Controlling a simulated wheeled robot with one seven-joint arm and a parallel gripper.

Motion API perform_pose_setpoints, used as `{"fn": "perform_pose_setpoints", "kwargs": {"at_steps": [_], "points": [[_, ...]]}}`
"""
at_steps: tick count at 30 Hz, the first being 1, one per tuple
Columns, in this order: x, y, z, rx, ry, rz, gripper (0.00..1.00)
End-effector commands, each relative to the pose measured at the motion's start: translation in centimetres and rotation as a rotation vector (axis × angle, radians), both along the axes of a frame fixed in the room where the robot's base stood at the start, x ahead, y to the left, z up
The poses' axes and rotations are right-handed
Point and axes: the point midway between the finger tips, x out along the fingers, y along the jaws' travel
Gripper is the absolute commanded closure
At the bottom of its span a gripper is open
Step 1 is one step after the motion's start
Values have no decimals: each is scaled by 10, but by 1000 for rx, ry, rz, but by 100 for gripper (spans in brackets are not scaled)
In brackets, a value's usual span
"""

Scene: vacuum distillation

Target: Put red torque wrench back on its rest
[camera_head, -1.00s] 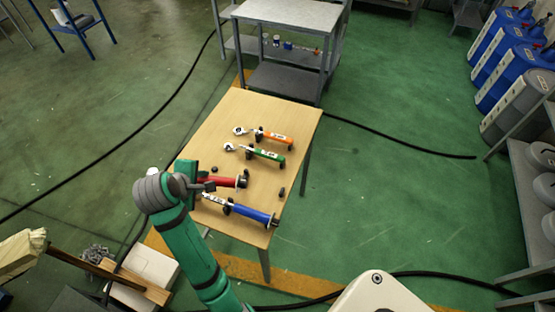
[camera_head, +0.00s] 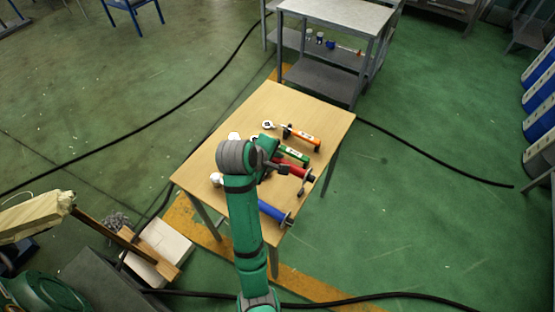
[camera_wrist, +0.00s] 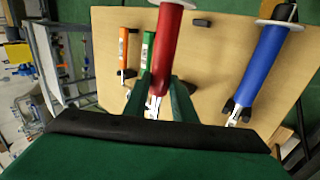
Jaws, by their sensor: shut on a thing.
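The red torque wrench (camera_wrist: 168,45) is between the fingers of my gripper (camera_wrist: 160,95) in the wrist view. Its red handle (camera_head: 290,168) also shows at the right of my gripper (camera_head: 270,165) in the head view. It appears raised over the table; the height is hard to tell. Its metal head is mostly hidden by my gripper. A small black rest block (camera_wrist: 201,22) stands empty on the table, right of the red handle in the wrist view.
The wooden table (camera_head: 245,112) also bears the orange wrench (camera_head: 305,138) and green wrench (camera_head: 294,155) on the far side, and the blue wrench (camera_head: 270,211) on the near side. My arm covers part of it. A grey metal shelf (camera_head: 335,15) stands behind.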

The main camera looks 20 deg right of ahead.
Motion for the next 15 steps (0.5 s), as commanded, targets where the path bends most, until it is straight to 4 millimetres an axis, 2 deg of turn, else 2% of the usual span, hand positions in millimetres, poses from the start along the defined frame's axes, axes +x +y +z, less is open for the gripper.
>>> {"fn": "perform_pose_setpoints", "kwargs": {"at_steps": [8, 15], "points": [[0, 0, 2, -2, -5, 8, 100], [0, 0, -13, -2, -2, 8, 100]]}}
